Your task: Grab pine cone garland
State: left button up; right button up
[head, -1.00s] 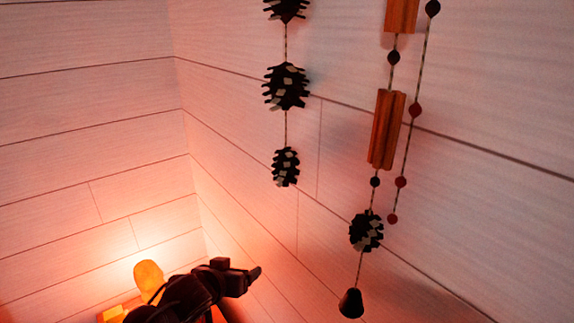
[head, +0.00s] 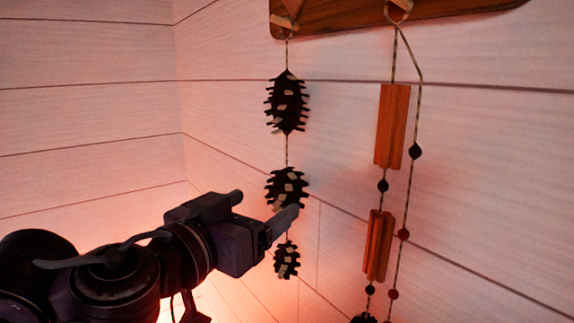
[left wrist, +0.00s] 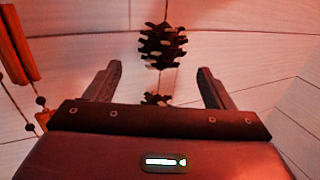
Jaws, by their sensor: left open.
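The pine cone garland (head: 287,102) is a string of dark, pale-flecked cones hanging from a wooden board by the wall. Three cones show in the head view. My left gripper (head: 262,210) is open beside the middle and lower cones, one finger overlapping the edge of the middle cone in the picture. In the left wrist view one cone (left wrist: 162,45) shows between and beyond the open fingers (left wrist: 159,72), with another partly hidden behind the gripper body. Nothing is held. My right gripper is not in view.
The wooden board (head: 440,12) is at the top. A second string with orange bundles (head: 392,125) and dark and red beads (head: 415,151) hangs to the right; its bundles also show at left in the left wrist view (left wrist: 18,45). Pale plank walls stand close behind.

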aim_at(277, 181)
pick_arm(q)
jog(key=shift+w+d+r, duration=0.15)
jog(key=shift+w+r, duration=0.05)
jog(key=shift+r, duration=0.25)
jog(key=x, duration=0.2)
jog(key=p+x, duration=0.1)
jog(key=x, duration=0.1)
jog(key=r+x, duration=0.1)
jog(key=x, duration=0.1)
jog(key=shift+w, duration=0.15)
jog(key=shift+w+d+f, duration=0.1)
jog(key=shift+w+f, duration=0.05)
jog(key=shift+w, duration=0.25)
jog(key=c, duration=1.1)
